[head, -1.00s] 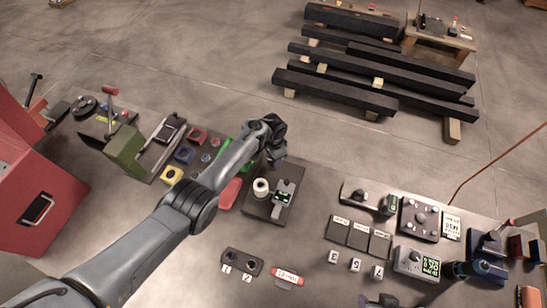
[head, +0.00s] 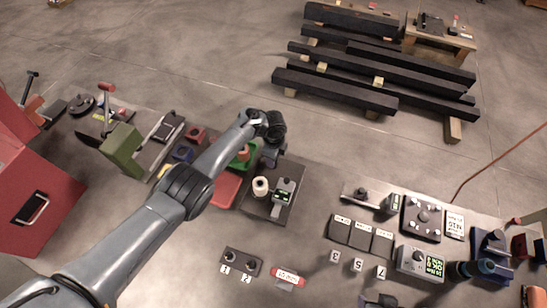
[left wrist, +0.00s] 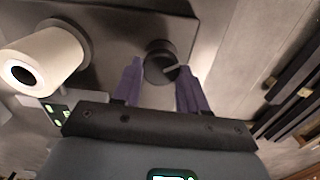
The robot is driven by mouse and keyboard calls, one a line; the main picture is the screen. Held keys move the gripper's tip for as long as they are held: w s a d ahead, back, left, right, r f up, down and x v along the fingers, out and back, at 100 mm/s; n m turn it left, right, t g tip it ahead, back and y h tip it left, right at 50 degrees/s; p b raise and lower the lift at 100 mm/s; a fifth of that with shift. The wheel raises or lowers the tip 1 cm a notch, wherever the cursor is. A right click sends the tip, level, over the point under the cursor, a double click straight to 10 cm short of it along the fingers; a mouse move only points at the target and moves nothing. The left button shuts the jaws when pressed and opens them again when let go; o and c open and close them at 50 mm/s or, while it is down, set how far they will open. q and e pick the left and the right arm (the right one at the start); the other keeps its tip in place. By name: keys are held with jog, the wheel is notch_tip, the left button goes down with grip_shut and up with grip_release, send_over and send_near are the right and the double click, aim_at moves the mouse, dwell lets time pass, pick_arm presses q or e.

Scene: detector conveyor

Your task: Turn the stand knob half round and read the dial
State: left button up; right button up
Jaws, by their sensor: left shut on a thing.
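The stand is a dark plate (head: 262,208) bearing a white cylinder (head: 261,186) and a grey dial unit (head: 283,190) with a small green-lit display; its digits are too small to read. My left gripper (left wrist: 160,80) is at the plate's far end. In the left wrist view its purple fingers are shut on a dark round knob (left wrist: 157,66) with a pale pointer line. The white cylinder (left wrist: 42,60) stands left of the knob there, with part of a green-lit display (left wrist: 57,112) below it. In the head view my arm hides the knob. My right gripper is not in view.
A red tray (head: 226,188) lies just left of the stand. Two numbered sockets (head: 241,262) and a red-labelled piece (head: 288,276) lie in front. Dark blocks (head: 360,235) and grey instruments (head: 420,262) fill the right side. Bare table lies between stand and blocks.

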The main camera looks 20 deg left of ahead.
pick_arm(q)
jog(key=m+b, duration=0.1)
jog(key=m, duration=0.3)
jog(key=shift+f+b, duration=0.1)
jog(key=shift+b, duration=0.2)
jog(key=shift+s+m+b, duration=0.1)
jog(key=shift+m+b, duration=0.2)
jog(key=shift+m, duration=0.5)
jog(key=o, duration=1.1)
jog(key=shift+c, duration=0.2)
